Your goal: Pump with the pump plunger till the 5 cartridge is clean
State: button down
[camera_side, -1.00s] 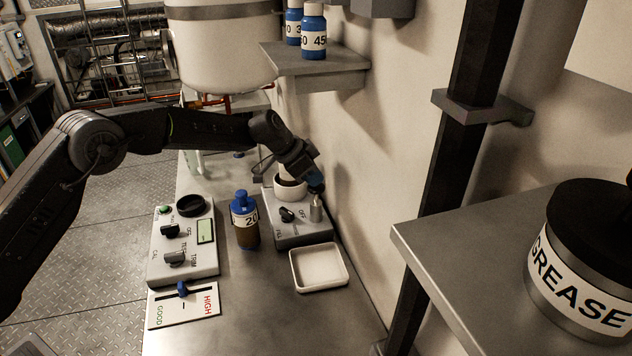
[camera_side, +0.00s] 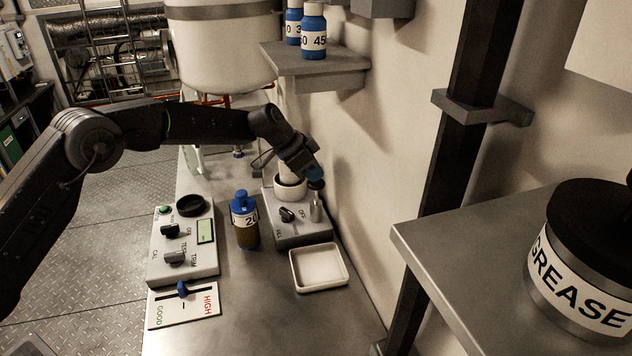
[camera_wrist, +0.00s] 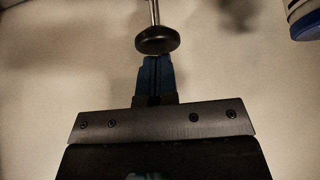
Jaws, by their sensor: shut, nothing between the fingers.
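The pump plunger (camera_side: 316,184) has a dark round knob on a metal stem, upright at the right of a grey box (camera_side: 300,238) with a dial. In the wrist view the knob (camera_wrist: 157,40) is just beyond my blue fingertips. My gripper (camera_side: 315,174) is shut and empty, right above the knob; I cannot tell whether they touch. A white cup (camera_side: 290,189) sits on the box behind the dial, with a pale upright piece in it partly hidden by my wrist. No "5" label is readable, so I cannot tell whether that is the cartridge.
A blue-capped bottle (camera_side: 245,222) marked 20 stands left of the box. A white tray (camera_side: 319,288) lies in front. A control panel (camera_side: 172,272) and a GOOD/HIGH gauge card (camera_side: 160,316) are further left. The wall and a shelf (camera_side: 318,62) are close on the right.

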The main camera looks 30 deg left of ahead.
jog(key=shift+r, duration=1.9)
jog(key=s+a+r+n+y, duration=0.1)
jog(key=s+a+r+n, duration=0.15)
jog(key=s+r, duration=0.6)
jog(key=s+a+r+n+y, duration=0.15)
jog(key=s+a+r, duration=0.35)
jog(key=s, duration=0.6)
jog(key=s+a+f+n+y, duration=0.1)
jog(key=s+a+f+n, duration=0.1)
jog(key=s, duration=1)
jog(key=s+a+f+n+y, duration=0.1)
jog(key=s+a+f+n, duration=0.1)
jog(key=s, duration=1.1)
jog(key=shift+n+t, duration=0.4)
jog(key=shift+n, duration=0.1)
jog(key=shift+d, duration=0.1)
